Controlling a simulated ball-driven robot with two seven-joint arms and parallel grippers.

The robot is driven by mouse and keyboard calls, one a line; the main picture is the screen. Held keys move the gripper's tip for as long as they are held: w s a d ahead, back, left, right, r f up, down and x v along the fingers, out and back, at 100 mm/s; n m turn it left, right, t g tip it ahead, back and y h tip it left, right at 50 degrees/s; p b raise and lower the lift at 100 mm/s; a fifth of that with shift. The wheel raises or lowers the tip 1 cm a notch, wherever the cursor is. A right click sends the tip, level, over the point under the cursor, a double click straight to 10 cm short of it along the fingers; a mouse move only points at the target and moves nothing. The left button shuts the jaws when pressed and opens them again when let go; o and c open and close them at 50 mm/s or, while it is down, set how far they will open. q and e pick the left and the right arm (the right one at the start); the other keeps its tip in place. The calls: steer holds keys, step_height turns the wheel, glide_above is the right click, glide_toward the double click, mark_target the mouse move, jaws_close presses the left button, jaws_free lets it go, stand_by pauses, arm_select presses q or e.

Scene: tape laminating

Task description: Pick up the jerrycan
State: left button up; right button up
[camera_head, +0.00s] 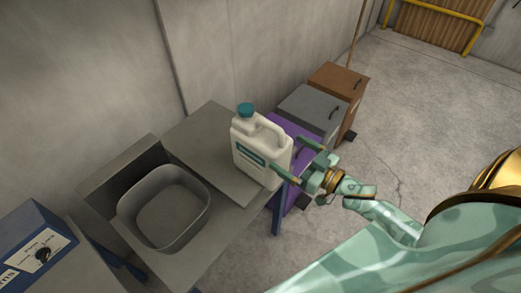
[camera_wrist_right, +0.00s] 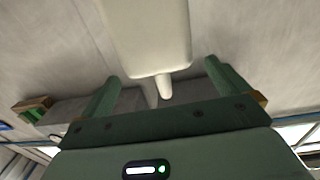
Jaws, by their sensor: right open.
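The jerrycan (camera_head: 262,152) is white with a teal cap and a teal label. It stands upright on the grey metal table top (camera_head: 205,150), near its right edge. My right gripper (camera_head: 298,160) is open, with its two green fingers pointing at the jerrycan's handle side. In the head view one finger overlaps the can's lower right edge; I cannot tell if they touch. In the right wrist view the jerrycan (camera_wrist_right: 150,40) is ahead, between and beyond the open fingertips (camera_wrist_right: 168,75), with nothing held. My left gripper is out of view.
A grey basin (camera_head: 165,207) sits left of the jerrycan. A blue machine with a dial (camera_head: 38,250) is at the lower left. Purple, grey (camera_head: 314,110) and brown bins (camera_head: 340,85) stand behind the gripper along the wall. The concrete floor at right is open.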

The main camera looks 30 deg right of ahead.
mark_target(259, 132)
steer(key=x, duration=0.2)
steer(key=shift+w+a, duration=0.2)
steer(key=shift+a, duration=0.05)
steer(key=x, duration=0.5)
steer(key=shift+w+d, duration=0.1)
steer(key=shift+w, duration=0.25)
steer(key=shift+r, duration=0.1)
steer(key=c, duration=1.9)
steer(key=shift+r, duration=0.1)
